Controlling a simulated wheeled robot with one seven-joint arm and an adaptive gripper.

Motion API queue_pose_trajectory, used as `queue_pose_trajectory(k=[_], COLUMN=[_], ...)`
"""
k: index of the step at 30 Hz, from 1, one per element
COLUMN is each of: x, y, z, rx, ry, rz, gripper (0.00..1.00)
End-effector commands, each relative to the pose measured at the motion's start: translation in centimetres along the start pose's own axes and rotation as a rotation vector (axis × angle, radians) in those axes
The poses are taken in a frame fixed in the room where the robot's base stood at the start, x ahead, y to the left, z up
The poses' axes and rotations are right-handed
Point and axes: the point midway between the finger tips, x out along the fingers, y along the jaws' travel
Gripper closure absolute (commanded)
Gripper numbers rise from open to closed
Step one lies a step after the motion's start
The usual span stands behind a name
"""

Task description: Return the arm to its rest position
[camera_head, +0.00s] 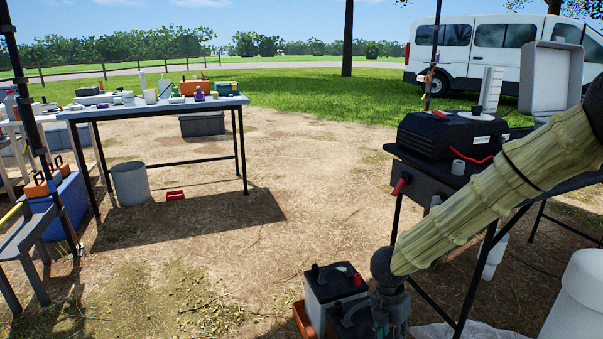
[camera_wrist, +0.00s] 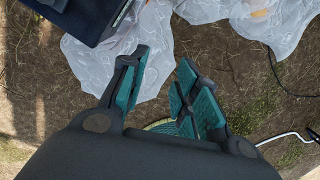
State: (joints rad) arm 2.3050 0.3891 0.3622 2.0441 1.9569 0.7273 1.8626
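My arm, in a ribbed khaki sleeve (camera_head: 480,195), reaches from the right edge down to the lower middle of the head view. My gripper (camera_wrist: 165,58) shows in the wrist view with its two teal-padded fingers spread apart and nothing between them. It points down over bare ground and crumpled clear plastic sheeting (camera_wrist: 120,55).
A table (camera_head: 165,108) with sampling gear stands at the back left, a grey bucket (camera_head: 131,184) under it. A black case (camera_head: 450,135) sits on the right table, close to my arm. A white bin (camera_head: 575,300) stands lower right. The middle ground is mostly clear.

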Motion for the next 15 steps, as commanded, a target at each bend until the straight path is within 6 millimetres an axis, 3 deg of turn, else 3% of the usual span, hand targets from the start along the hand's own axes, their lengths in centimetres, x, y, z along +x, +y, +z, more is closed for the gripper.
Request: queue_pose_trajectory(k=[8, 15], x=[5.3, 10.8], y=[-3.5, -7.4], z=[-0.8, -2.6], rx=[-0.505, -1.201], ry=[-0.091, -0.146], rz=[-0.095, -0.205], gripper=[0.69, 0.69])
